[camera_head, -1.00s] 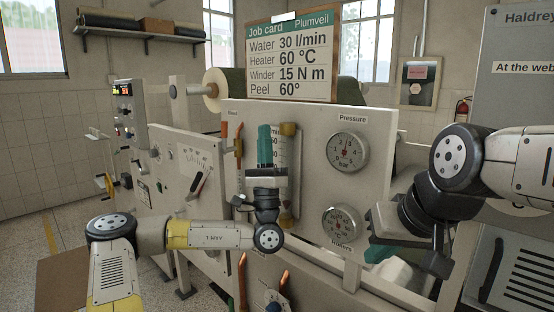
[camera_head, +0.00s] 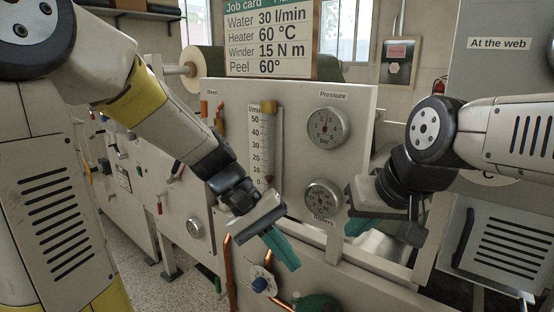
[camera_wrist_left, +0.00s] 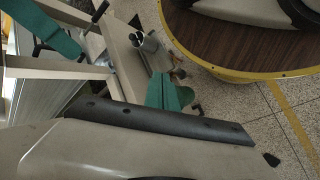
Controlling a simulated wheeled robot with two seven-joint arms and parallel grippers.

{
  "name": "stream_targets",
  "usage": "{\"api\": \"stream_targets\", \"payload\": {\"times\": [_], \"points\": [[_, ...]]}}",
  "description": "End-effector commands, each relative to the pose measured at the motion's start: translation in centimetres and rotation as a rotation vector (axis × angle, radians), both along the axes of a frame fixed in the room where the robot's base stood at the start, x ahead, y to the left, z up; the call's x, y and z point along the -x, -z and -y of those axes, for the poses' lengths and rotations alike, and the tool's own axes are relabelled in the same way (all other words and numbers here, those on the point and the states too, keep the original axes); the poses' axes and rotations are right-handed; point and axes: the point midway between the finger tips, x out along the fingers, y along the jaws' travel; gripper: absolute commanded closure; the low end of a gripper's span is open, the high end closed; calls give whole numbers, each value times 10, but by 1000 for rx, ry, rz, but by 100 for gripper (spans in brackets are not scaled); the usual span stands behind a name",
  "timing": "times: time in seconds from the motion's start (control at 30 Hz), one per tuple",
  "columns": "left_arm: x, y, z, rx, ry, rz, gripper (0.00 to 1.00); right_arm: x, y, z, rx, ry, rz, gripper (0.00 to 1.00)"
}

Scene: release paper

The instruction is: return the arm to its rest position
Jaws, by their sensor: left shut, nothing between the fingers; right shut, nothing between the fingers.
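My left arm comes in from the left in the head view, its yellow-banded links bent over the machine's left part. Its left gripper (camera_head: 281,249) has green fingers, points down and to the right, and is shut and empty in front of the panel, below the flow gauge. In the left wrist view green fingers (camera_wrist_left: 168,93) show near the middle. My right gripper (camera_head: 362,226) is at the right, in front of the panel's lower right edge. It is shut and empty, its green fingers partly hidden by its own dark wrist.
The upright panel (camera_head: 225,110) carries a flow gauge (camera_head: 257,140), a pressure dial (camera_head: 329,127) and a second dial (camera_head: 322,197). A job card (camera_head: 268,38) stands above. A grey cabinet (camera_head: 480,75) is at the right.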

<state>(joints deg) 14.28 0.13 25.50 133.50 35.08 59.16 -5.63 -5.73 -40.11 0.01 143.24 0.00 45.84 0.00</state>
Motion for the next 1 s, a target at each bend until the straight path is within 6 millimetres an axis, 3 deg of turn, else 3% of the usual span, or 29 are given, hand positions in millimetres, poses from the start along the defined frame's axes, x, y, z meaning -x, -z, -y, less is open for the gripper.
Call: {"api": "stream_targets", "payload": {"times": [0.3,0.5,0.7,1.0], "points": [[5,-44,-107,-346,-34,512,100,0,0,0,0,0,0,100],[11,-71,-150,-431,-68,724,100,0,0,0,0,0,0,100],[13,-79,-164,-452,-81,792,100,0,0,0,0,0,0,100],[13,-79,-164,-453,-81,792,100,0,0,0,0,0,0,100]]}}
